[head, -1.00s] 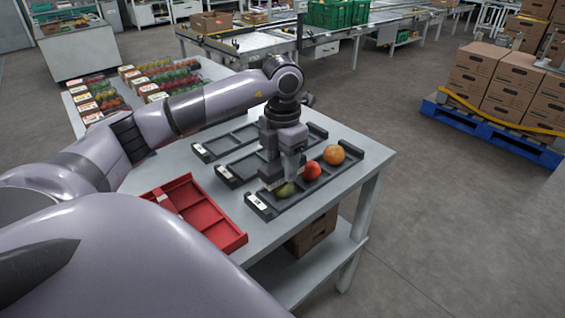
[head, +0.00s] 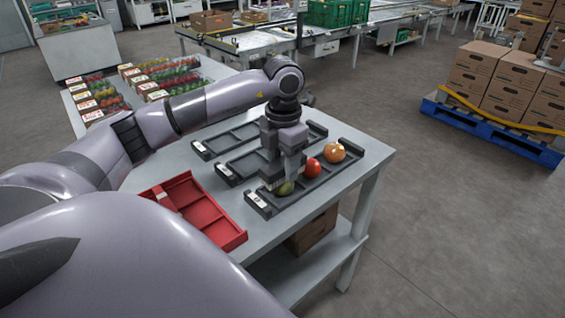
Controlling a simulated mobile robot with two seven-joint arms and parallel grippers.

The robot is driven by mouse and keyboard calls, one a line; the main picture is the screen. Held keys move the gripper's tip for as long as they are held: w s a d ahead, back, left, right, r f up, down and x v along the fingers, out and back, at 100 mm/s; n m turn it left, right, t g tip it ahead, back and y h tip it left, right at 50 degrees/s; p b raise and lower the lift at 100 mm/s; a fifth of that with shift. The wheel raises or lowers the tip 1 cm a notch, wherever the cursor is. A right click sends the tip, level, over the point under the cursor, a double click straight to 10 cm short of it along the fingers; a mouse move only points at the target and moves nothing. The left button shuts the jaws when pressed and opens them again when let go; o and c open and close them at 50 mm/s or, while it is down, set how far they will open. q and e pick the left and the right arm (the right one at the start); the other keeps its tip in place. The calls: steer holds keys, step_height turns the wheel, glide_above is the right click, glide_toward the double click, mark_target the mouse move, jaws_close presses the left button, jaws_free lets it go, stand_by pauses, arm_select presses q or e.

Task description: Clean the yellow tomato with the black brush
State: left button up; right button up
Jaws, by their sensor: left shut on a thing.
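A yellow-green tomato (head: 286,189) sits at the left end of the nearest dark tray (head: 262,209), partly hidden by my gripper. A red tomato (head: 312,167) and an orange tomato (head: 334,152) lie to its right in the same tray. My left gripper (head: 282,176) points down right over the yellow-green tomato. It is shut on a small dark thing, seemingly the black brush (head: 271,184), which is mostly hidden and close against the tomato; I cannot tell if they touch. My right gripper is out of view.
A red divided tray (head: 205,216) lies at the table's front left. Two more dark trays (head: 222,172) lie behind the nearest one. Punnets of tomatoes (head: 160,80) stand at the back left. Boxes stand on a blue pallet (head: 490,128) at the right.

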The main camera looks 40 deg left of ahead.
arm_select(q)
steer(key=shift+w+d, duration=0.1)
steer(key=shift+w, duration=0.9)
steer(key=shift+s, duration=0.1)
steer(key=shift+s+a, duration=0.2)
steer(key=shift+s, duration=1.95)
steer(key=shift+w+d+p, duration=0.15)
steer(key=shift+w+p, duration=0.1)
steer(key=shift+w, duration=0.85)
steer(key=shift+w+d+p, duration=0.1)
steer(key=shift+w+p, duration=0.15)
steer(key=shift+w, duration=0.85)
steer(key=shift+f, duration=0.1)
steer(key=shift+s, duration=0.1)
steer(key=shift+s+a, duration=0.2)
steer(key=shift+s, duration=2)
steer(key=shift+f, duration=0.1)
